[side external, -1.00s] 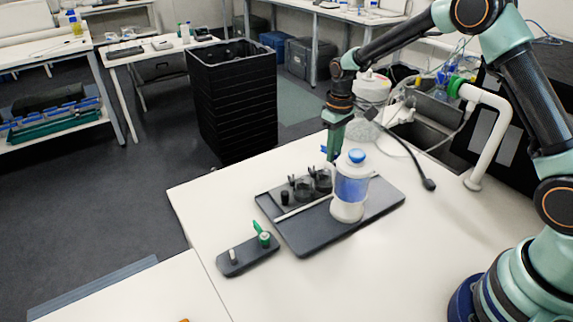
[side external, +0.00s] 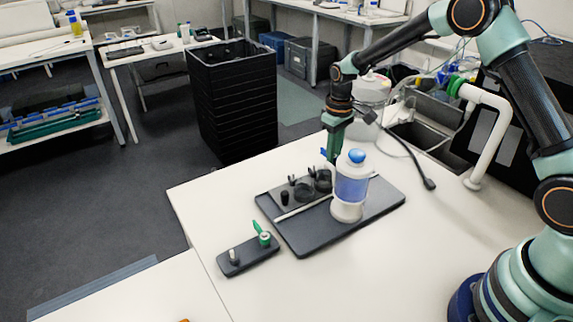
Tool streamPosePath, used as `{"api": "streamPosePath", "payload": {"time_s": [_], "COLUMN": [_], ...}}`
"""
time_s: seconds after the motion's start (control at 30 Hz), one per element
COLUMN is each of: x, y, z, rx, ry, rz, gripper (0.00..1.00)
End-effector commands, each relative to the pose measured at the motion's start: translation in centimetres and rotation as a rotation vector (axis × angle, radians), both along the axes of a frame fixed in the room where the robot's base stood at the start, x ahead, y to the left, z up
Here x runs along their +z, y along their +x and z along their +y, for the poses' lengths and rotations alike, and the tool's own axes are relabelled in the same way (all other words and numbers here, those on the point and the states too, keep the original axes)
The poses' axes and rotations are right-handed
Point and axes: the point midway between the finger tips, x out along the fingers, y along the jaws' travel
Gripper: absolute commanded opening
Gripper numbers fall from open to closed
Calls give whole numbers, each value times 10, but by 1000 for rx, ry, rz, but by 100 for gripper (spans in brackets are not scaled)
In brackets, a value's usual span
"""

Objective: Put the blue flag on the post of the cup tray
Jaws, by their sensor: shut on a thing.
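My gripper (side external: 332,155) is shut on the blue flag (side external: 323,152), whose small blue patch shows at the left of the fingertips. It holds the flag above the back of the dark cup tray (side external: 325,235), behind the white bottle. Two dark cups (side external: 305,192) stand on the tray's back left, with thin dark uprights beside them. The flag's lower part and the tray post under my gripper cannot be made out clearly.
A white bottle with blue liquid and a blue cap (side external: 350,190) stands on the tray close to my gripper. A dark holder (side external: 248,258) with a green flag (side external: 261,234) and a pale peg lies front left.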

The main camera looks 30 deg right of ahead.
Motion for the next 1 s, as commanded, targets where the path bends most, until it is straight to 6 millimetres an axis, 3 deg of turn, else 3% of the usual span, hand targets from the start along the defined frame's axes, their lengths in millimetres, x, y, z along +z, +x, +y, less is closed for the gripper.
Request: {"api": "streamPosePath", "payload": {"time_s": [0.33,0.37,0.4,0.43,0.67,0.7,1.0], "x": [-1,-1,0,0,0,0,2], "y": [0,0,0,0,0,0,0], "z": [0,0,0,0,0,0,0], "rx": [0,0,0,0,0,0,0], "ry": [0,0,0,0,0,0,0], "rz": [0,0,0,0,0,0,-1], "gripper": [0,36,51,60,60,52,52]}}
